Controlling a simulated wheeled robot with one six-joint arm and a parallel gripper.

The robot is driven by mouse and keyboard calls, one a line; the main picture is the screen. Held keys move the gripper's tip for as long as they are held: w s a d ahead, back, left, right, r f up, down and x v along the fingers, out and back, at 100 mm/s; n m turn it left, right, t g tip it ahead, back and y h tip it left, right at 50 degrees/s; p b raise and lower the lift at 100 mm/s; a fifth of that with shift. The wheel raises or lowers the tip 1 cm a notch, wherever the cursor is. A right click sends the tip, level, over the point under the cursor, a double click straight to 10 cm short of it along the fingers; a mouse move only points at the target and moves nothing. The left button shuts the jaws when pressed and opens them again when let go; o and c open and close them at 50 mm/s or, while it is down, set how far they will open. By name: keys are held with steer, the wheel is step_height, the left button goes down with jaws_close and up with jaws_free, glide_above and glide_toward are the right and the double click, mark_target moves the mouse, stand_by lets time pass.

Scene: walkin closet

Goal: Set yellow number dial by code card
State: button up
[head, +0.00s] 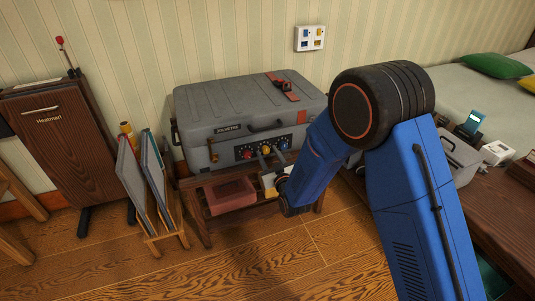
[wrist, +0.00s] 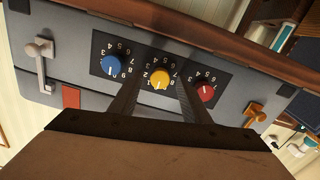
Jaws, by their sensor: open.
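The yellow dial (wrist: 160,79) sits in the middle of a black number panel on a grey case (head: 225,97), between a blue dial (wrist: 113,66) and a red dial (wrist: 205,92). My gripper (wrist: 161,62) is open, with one finger on each side of the yellow dial; I cannot tell whether they touch it. A pale mark shows on the dial's lower edge in the wrist view, where digits appear upside down and partly hidden. In the head view my gripper (head: 273,152) covers the panel's middle. No code card can be clearly made out.
The case stands on a low wooden stand (head: 200,225) with a pink bin (head: 231,195) below. A rack with upright boards (head: 140,185) and a wooden cabinet (head: 50,140) are at the left. A bench (head: 480,195) fills the right. Floor in front is clear.

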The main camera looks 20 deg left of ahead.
steer(key=shift+w+a, duration=0.35)
steer(key=shift+a, duration=0.05)
steer(key=c, duration=1)
steer(key=shift+c, duration=0.2)
steer(key=shift+m, duration=0.4)
steer(key=shift+m, duration=3.1)
